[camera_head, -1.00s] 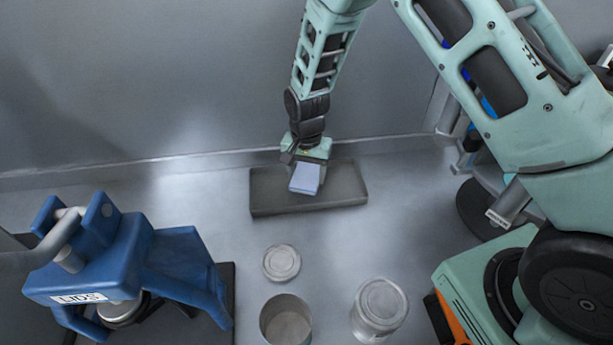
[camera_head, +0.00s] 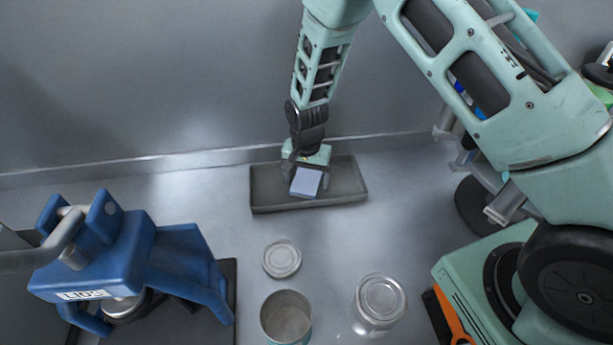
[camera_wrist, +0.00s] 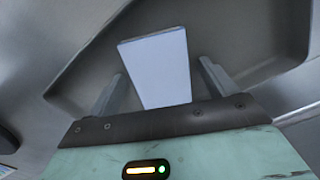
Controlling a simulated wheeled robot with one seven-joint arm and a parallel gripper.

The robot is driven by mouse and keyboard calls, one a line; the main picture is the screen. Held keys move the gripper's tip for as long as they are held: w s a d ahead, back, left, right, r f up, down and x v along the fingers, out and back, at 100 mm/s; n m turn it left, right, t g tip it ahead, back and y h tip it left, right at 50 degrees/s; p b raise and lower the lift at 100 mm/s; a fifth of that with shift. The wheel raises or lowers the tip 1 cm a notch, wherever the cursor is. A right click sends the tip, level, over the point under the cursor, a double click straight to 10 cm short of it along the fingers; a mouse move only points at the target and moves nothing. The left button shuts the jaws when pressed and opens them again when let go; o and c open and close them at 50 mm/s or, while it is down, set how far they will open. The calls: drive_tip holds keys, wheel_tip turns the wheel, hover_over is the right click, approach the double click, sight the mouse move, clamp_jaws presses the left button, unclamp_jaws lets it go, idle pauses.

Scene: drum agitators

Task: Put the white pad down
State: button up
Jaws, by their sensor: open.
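The white pad (camera_head: 306,183) is a pale, flat-faced block at the grey tray (camera_head: 350,186) by the wall. In the wrist view the white pad (camera_wrist: 157,68) lies between my two fingers, with a gap showing on each side. My gripper (camera_head: 304,172) is over the tray, its fingers spread and partly hidden by the pad in the head view. In the wrist view my gripper (camera_wrist: 160,82) is open, and the tray's wall and floor (camera_wrist: 245,50) show around the pad. I cannot tell exactly how the pad rests on the tray floor.
A round lid (camera_head: 281,259), an open can (camera_head: 286,318) and a closed can (camera_head: 379,303) stand in front of the tray. A blue machine (camera_head: 130,260) labelled LIDS is at the left. The counter between tray and machine is clear.

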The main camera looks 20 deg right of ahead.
sight(306, 180)
wheel_tip(306, 180, up, 12)
drive_tip(key=b, duration=0.4)
drive_tip(key=s+a+r+n+y, duration=0.1)
drive_tip(key=s+a+r+n, duration=0.25)
drive_tip(key=s, duration=0.35)
drive_tip(key=s+a+r+n, duration=0.3)
drive_tip(key=s+r, duration=0.2)
drive_tip(key=s, duration=0.2)
drive_tip(key=s+d+r+n, duration=0.1)
drive_tip(key=s+r+n, duration=0.1)
drive_tip(key=s+n, duration=0.6)
drive_tip(key=s, duration=0.7)
drive_tip(key=shift+s+d, duration=0.2)
drive_tip(key=shift+d, duration=0.05)
